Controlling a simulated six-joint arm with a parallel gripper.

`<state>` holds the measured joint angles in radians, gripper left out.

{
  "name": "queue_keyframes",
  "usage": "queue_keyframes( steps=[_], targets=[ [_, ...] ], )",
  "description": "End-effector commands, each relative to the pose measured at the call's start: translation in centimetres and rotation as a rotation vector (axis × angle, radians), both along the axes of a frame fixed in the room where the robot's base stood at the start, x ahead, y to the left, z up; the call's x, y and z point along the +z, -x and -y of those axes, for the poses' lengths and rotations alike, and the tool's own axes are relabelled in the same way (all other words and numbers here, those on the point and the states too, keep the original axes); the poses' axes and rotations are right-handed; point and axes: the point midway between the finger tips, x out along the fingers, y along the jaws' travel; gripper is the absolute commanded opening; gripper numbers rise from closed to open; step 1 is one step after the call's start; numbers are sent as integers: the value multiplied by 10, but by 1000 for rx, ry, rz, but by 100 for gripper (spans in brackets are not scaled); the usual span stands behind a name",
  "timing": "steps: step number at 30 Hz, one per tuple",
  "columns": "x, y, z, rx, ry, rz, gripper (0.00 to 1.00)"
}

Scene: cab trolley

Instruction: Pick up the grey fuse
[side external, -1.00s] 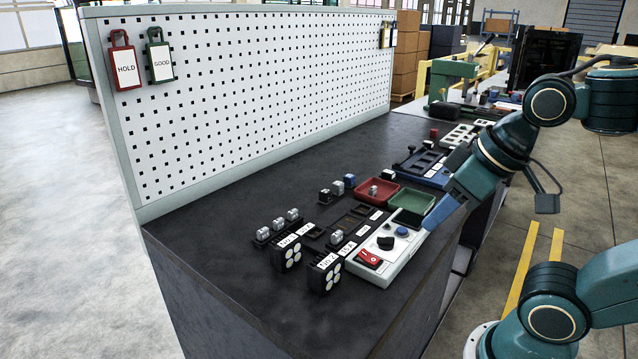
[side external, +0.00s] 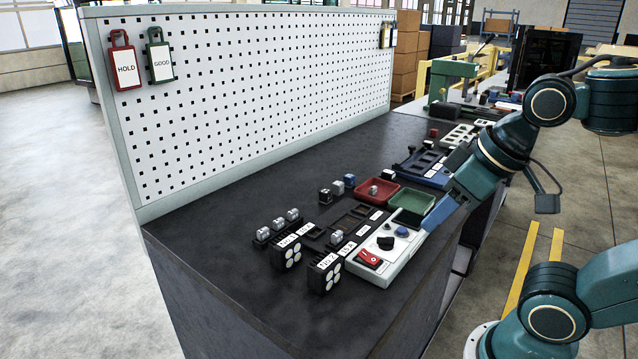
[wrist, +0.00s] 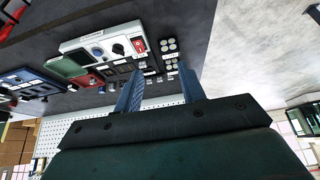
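A small grey fuse (side external: 338,187) stands on the dark bench between a black fuse (side external: 326,196) and a blue fuse (side external: 349,181). My gripper (side external: 432,221) is at the right, beside the green tray and the white control box. In the wrist view my gripper (wrist: 160,70) has its two blue fingers apart with nothing between them. I cannot make out the standing grey fuse in the wrist view.
The white control box (side external: 384,270) has a red switch, a black knob and a blue button. The green tray (side external: 412,204) stands behind it. Two black lamp blocks stand near the left front. A white pegboard (side external: 250,90) bounds the bench's back. The left bench surface is bare.

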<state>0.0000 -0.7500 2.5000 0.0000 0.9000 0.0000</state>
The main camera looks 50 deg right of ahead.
Motion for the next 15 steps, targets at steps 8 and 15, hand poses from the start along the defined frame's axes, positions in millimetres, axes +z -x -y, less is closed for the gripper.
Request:
queue_keyframes(
  steps=[8, 15],
  targets=[
    [2, -2, 0, 8, 4, -2, 40],
    [17, -23, 0, 81, 42, -31, 40]
  ],
)
